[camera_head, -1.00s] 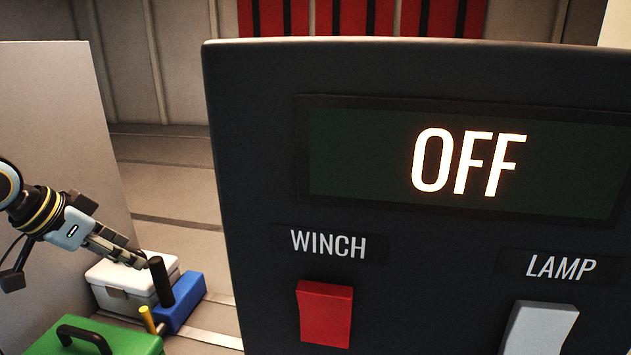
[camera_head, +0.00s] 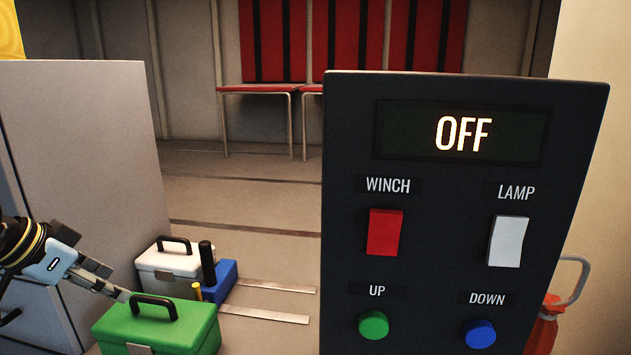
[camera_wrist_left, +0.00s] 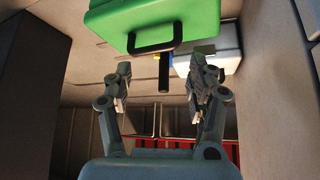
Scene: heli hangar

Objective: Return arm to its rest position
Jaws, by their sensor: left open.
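My left gripper (camera_head: 101,279) comes in from the left edge in the head view, in front of the grey panel and near the green toolbox. In the left wrist view the left gripper (camera_wrist_left: 160,85) is open, its two fingers spread with nothing held between them. The green toolbox (camera_wrist_left: 150,20) with its black handle shows above the fingers there. My right gripper is in neither view.
A dark control box (camera_head: 345,260) reads OFF, with a red winch switch (camera_head: 384,232), white lamp switch (camera_head: 508,241) and green and blue buttons. A green toolbox (camera_head: 180,330), white case (camera_head: 165,262) and blue object (camera_head: 222,278) sit on the floor at left. Red seats (camera_head: 350,40) are behind.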

